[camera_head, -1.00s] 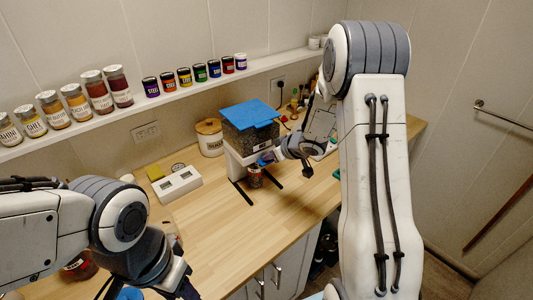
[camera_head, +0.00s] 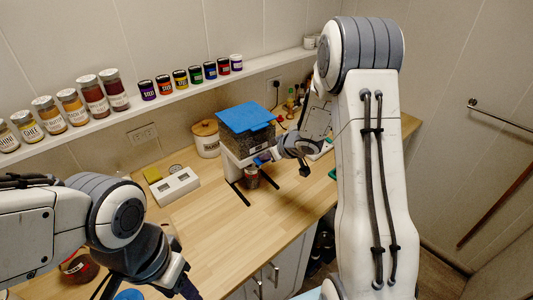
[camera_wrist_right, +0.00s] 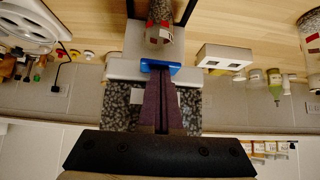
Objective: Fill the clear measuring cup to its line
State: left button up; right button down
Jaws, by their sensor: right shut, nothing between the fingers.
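The clear measuring cup (camera_head: 252,178) stands under the dispenser on the counter. Its red mark shows in the right wrist view (camera_wrist_right: 159,31), and its contents look dark, though the level is too small to read. The dispenser is a white stand holding a clear bin (camera_head: 247,141) of dark grains under a blue lid (camera_head: 245,116). A blue lever (camera_wrist_right: 160,67) sticks out at its front, just above the cup. My right gripper (camera_head: 268,156) is shut and empty, its fingertips at the lever, seemingly touching it. My left gripper (camera_head: 188,289) is at the bottom edge, partly cut off.
A white two-window box (camera_head: 177,186) and a yellow sponge (camera_head: 152,174) lie left of the dispenser. A lidded canister (camera_head: 207,138) stands behind. Several jars line the wall shelf (camera_head: 170,98). A dark red jar (camera_head: 79,267) is near my left arm. The counter's front middle is clear.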

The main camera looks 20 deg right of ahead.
notch_tip(320, 180, up, 3)
jog(key=shift+f+p, duration=0.15)
jog(key=shift+p, duration=0.55)
pick_arm(q)
notch_tip(320, 180, up, 3)
jog(key=shift+d+r+p, duration=0.1)
jog(key=shift+r+p, duration=0.1)
jog(key=shift+p, duration=0.2)
pick_arm(e)
jog(key=v, duration=0.9)
jog(key=shift+s+r, duration=0.15)
jog(key=shift+r, duration=0.2)
jog(key=shift+d, duration=0.15)
